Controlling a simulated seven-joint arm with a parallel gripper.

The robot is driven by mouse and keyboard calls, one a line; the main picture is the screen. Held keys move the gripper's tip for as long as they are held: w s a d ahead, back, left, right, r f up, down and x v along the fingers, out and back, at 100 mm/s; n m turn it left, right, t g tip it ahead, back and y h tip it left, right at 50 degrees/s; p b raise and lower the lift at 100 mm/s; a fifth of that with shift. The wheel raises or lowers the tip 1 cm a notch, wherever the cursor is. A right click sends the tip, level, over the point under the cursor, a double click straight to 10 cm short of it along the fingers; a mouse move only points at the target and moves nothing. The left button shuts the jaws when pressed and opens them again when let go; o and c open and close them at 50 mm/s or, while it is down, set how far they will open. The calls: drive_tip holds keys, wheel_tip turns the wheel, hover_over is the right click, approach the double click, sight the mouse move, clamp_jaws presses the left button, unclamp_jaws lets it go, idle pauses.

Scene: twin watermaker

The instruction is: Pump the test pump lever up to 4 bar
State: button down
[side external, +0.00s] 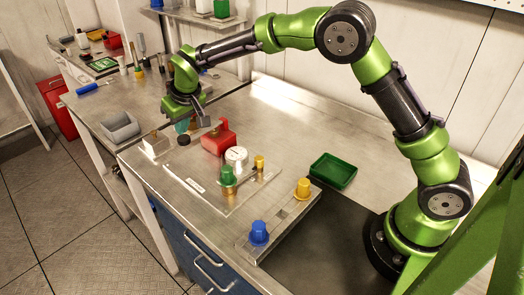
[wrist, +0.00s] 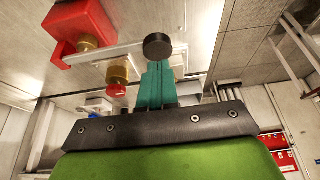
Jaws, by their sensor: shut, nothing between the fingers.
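The red test pump (side external: 217,142) stands on the steel bench; its red body (wrist: 78,24) also shows at upper left in the wrist view. Its pale metal lever (wrist: 108,52) runs sideways from the pump to a black round knob (wrist: 157,46). The knob (side external: 183,140) is left of the pump in the side view. My gripper (side external: 182,127) is at the knob end of the lever. Its teal fingers (wrist: 154,72) are shut and empty, with the tips close to the knob; I cannot tell whether they touch. The white round gauge (side external: 236,155) is too small to read.
A green knob (side external: 227,175) and a small yellow knob (side external: 259,162) stand near the pump. A block with blue (side external: 259,232) and yellow (side external: 303,187) knobs is in front. A green tray (side external: 333,170) sits right; a grey bin (side external: 120,127) is left. Bench behind the pump is clear.

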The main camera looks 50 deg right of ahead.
sight(185, 139)
idle(2.0)
idle(0.4)
drive_tip(key=shift+f, duration=2.4)
drive_tip(key=shift+r, duration=2.4)
wheel_tip(185, 139, up, 6)
